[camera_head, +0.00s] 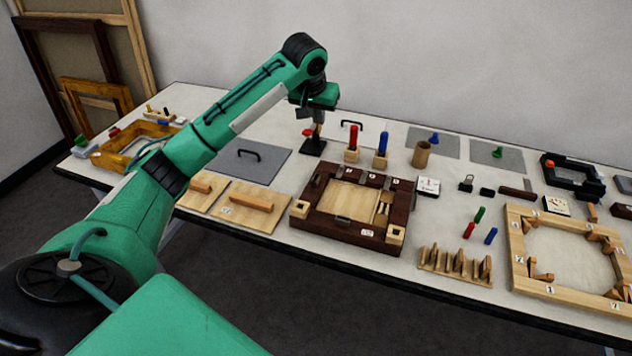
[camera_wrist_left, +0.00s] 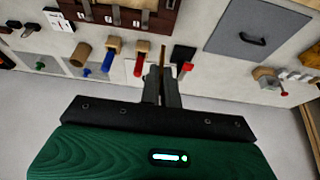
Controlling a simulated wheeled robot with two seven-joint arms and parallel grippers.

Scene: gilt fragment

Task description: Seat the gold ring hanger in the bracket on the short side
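My left gripper (camera_head: 318,121) hangs fingers-down over the back of the table, just above a small black stand (camera_head: 313,147). In the left wrist view its fingers (camera_wrist_left: 161,72) are nearly together, with a slim gold-brown piece (camera_wrist_left: 162,54) between them. This appears to be the gold ring hanger (camera_head: 318,130); its ring shape cannot be made out. The dark wooden frame (camera_head: 345,228) with a pale inner panel lies mid-table, to the right of and nearer than the gripper. Small fittings sit on its sides; I cannot tell which is the short-side bracket. My right gripper is out of view.
Red (camera_head: 353,138) and blue (camera_head: 381,145) handled tools stand in wooden blocks right of the gripper. A grey plate with a handle (camera_head: 262,165) lies left of the dark frame. A pale wooden frame (camera_head: 518,255) and a notched rack (camera_head: 455,266) lie to the right.

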